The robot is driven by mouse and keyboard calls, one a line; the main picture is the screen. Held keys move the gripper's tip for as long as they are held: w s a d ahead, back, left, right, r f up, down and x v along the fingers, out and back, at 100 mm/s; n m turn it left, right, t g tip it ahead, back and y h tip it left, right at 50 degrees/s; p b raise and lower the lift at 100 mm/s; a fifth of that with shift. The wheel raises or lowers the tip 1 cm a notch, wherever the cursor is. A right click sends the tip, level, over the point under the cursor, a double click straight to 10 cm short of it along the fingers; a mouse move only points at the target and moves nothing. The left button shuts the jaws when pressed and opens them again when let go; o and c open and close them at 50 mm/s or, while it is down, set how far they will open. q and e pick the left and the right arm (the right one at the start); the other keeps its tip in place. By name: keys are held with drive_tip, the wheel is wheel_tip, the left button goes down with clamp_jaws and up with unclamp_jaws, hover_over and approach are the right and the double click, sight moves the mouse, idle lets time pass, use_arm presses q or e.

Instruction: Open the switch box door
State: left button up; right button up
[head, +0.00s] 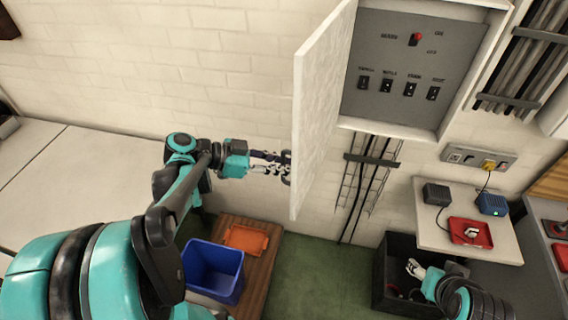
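The switch box (465,100) is on the white brick wall at the upper right. Its white door (322,110) stands open, swung out from the box's left side. The grey panel inside shows, with a red switch (416,39) and a row of several black switches (399,87). My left gripper (284,164) is at the door's left, free edge, at its lower half. Its tips meet or pass behind that edge; I cannot tell contact or finger opening. My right gripper (416,268) is low at the right, over a black crate, away from the door; its opening is unclear.
A blue bin (213,270) and an orange tray (246,239) are on a wooden surface below my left arm. The black crate (383,291) stands right of the green floor. A white table (440,236) holds a red tray (471,232) and a blue device (492,204). Cables run below the box.

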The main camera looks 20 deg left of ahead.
use_arm(q)
drive_tip(key=v, duration=1.2)
drive_tip(key=shift+s+f, duration=0.15)
drive_tip(key=shift+f, duration=0.05)
